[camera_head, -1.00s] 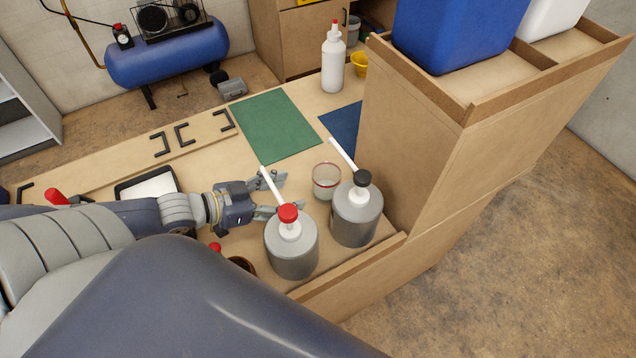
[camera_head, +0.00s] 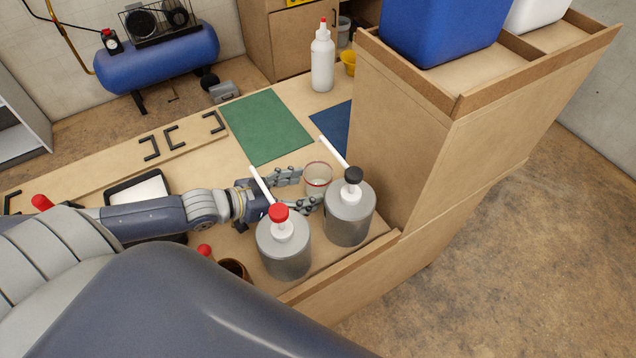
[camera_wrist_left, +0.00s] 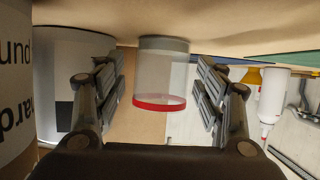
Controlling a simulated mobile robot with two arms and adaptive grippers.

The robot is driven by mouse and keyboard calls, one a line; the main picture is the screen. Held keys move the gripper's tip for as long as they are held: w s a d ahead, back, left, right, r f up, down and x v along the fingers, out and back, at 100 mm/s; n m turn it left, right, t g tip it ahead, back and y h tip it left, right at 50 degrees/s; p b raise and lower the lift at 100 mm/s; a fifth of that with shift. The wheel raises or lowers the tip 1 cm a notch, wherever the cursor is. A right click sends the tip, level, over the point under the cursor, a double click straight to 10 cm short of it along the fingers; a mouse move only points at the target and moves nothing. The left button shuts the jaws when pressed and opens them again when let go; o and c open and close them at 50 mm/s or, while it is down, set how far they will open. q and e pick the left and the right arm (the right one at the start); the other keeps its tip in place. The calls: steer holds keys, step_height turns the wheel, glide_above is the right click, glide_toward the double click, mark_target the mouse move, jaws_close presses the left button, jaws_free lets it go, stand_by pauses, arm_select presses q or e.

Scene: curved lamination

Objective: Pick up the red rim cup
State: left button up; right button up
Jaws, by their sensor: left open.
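The red rim cup (camera_head: 317,178) is a clear cup with a red rim, upright on the wooden bench between the two pump canisters and the green mat. In the left wrist view the cup (camera_wrist_left: 161,75) appears upside down, between the two fingers. My left gripper (camera_head: 306,188) is open, with its fingertips at the near side of the cup, one finger to each side. In the left wrist view the gripper (camera_wrist_left: 160,95) shows gaps between both fingers and the cup. My right gripper is not in view.
A grey canister with a red cap (camera_head: 284,246) stands close to my left gripper. A grey canister with a black cap (camera_head: 348,217) stands just beside the cup. A tall wooden shelf unit (camera_head: 400,140) rises to the right. The green mat (camera_head: 266,126) is clear.

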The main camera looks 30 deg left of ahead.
mark_target(307, 187)
arm_select(q)
steer(key=shift+w+d, duration=0.35)
steer(key=shift+w, duration=0.45)
steer(key=shift+x, duration=1.5)
steer(key=shift+c, duration=0.5)
steer(key=c, duration=0.7)
